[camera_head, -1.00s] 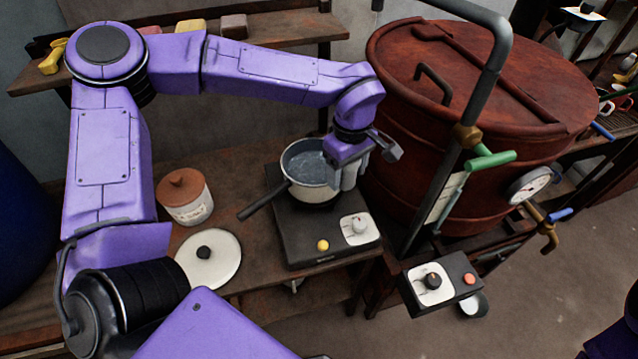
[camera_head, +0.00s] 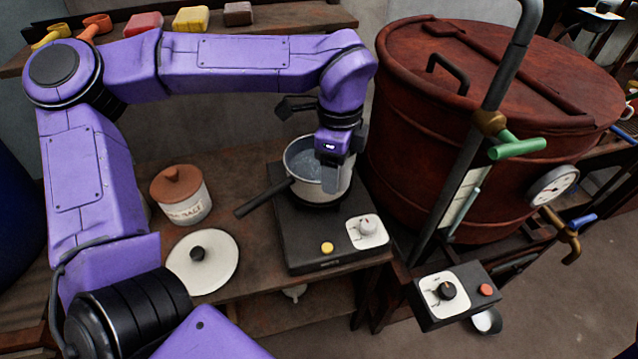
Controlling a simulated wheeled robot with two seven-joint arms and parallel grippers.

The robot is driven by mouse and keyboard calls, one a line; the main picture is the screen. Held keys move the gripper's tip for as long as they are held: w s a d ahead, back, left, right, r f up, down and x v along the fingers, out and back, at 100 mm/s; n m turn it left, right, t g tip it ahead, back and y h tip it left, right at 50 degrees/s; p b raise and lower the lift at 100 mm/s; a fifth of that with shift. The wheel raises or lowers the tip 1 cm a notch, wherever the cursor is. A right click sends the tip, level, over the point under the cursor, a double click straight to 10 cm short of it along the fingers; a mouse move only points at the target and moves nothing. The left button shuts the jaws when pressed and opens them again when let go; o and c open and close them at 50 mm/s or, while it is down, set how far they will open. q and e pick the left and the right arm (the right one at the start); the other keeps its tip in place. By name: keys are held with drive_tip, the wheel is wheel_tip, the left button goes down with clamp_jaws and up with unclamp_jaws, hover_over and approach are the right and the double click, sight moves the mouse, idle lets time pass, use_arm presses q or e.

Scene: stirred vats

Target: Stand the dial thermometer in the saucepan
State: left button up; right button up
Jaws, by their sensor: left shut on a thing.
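The saucepan (camera_head: 300,172), pale with a grey inside and a dark handle to the lower left, stands on a black hotplate (camera_head: 318,235). It seems to hold greyish liquid. My left gripper (camera_head: 332,178) points down over the pan's right side, its grey fingers at or just inside the rim. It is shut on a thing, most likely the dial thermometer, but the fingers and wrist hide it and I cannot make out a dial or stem. I cannot tell whether anything touches the pan's bottom. My right gripper is not in view.
A lidded crock (camera_head: 182,196) and a loose white lid (camera_head: 203,262) lie left of the hotplate. A big red vat (camera_head: 455,130) with a round gauge (camera_head: 553,186) stands close on the right. A control box (camera_head: 455,295) sits at front right.

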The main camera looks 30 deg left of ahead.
use_arm(q)
drive_tip(key=n, duration=0.3)
drive_tip(key=shift+s, duration=0.2)
drive_tip(key=shift+w+a+n, duration=0.3)
drive_tip(key=shift+a+n, duration=0.05)
drive_tip(key=shift+n, duration=0.05)
drive_tip(key=w+a+f+p, duration=0.3)
drive_tip(key=w+a+f, duration=0.1)
drive_tip(key=w+a, duration=0.25)
drive_tip(key=p, duration=0.1)
hover_over(318, 179)
wheel_tip(318, 179, down, 6)
drive_tip(key=shift+a+r, duration=0.1)
wheel_tip(318, 179, down, 3)
drive_tip(key=shift+r, duration=0.1)
drive_tip(key=shift+w+f, duration=0.1)
drive_tip(key=shift+f, duration=0.2)
drive_tip(key=o, duration=1.2)
drive_tip(key=shift+o, duration=0.2)
